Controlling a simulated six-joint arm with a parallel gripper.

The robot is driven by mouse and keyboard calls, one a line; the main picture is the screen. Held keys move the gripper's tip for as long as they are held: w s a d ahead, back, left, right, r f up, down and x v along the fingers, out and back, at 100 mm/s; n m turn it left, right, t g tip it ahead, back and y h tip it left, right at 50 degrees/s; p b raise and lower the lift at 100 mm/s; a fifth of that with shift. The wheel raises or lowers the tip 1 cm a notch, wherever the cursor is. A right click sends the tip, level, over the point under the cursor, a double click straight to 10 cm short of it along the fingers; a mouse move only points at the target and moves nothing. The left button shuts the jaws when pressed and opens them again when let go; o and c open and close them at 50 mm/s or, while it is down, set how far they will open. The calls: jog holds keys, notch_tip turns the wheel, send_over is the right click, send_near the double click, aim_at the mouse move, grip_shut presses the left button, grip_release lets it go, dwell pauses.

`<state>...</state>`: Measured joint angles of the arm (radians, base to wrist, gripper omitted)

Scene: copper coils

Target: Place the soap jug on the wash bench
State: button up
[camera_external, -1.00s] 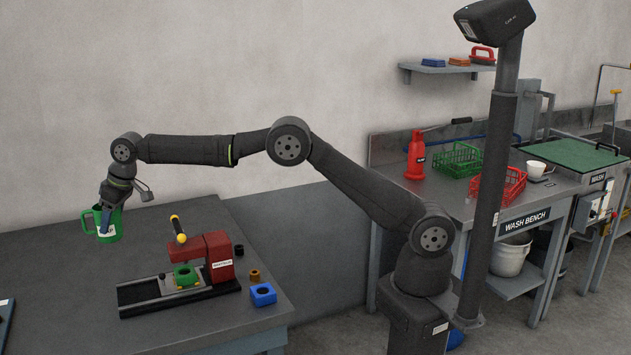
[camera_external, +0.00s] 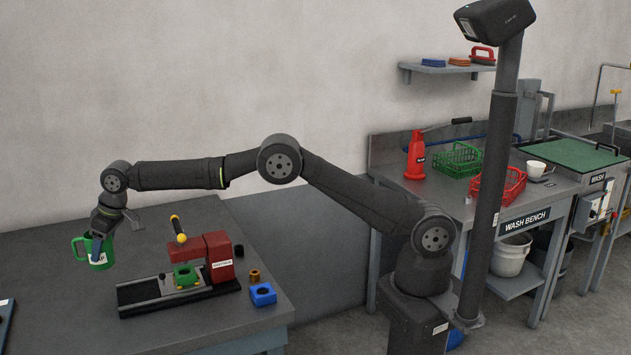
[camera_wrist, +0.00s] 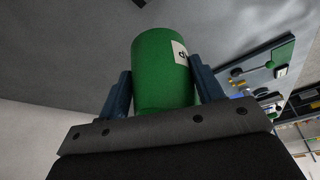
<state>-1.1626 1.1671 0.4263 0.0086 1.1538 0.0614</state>
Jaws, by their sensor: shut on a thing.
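The green soap jug (camera_external: 100,254) with a white label is held over the left part of the grey table. My gripper (camera_external: 97,247) is shut on it. In the wrist view the jug (camera_wrist: 162,75) sits between the two blue fingers of my gripper (camera_wrist: 160,92), with part of its label at the right. In the external view its handle points left; whether its bottom touches the table is hard to tell. The wash bench (camera_external: 455,203) stands at the right behind my arm's base, named by a sign on its front.
A red press (camera_external: 213,254) on a black base stands right of the jug, with a blue block (camera_external: 263,294) beside it. The bench holds a red bottle (camera_external: 415,157), a green crate (camera_external: 459,160), a red crate (camera_external: 498,186) and a white cup (camera_external: 536,169). A dark post (camera_external: 490,190) stands before it.

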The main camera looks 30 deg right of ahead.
send_over(95, 303)
notch_tip(95, 303, down, 4)
jog(key=shift+f, duration=0.15)
jog(key=shift+f, duration=1.75)
jog(key=shift+f, duration=0.15)
jog(key=o, duration=1.2)
jog(key=shift+c, duration=0.2)
jog(key=v, duration=1.7)
jog(key=shift+d, duration=0.15)
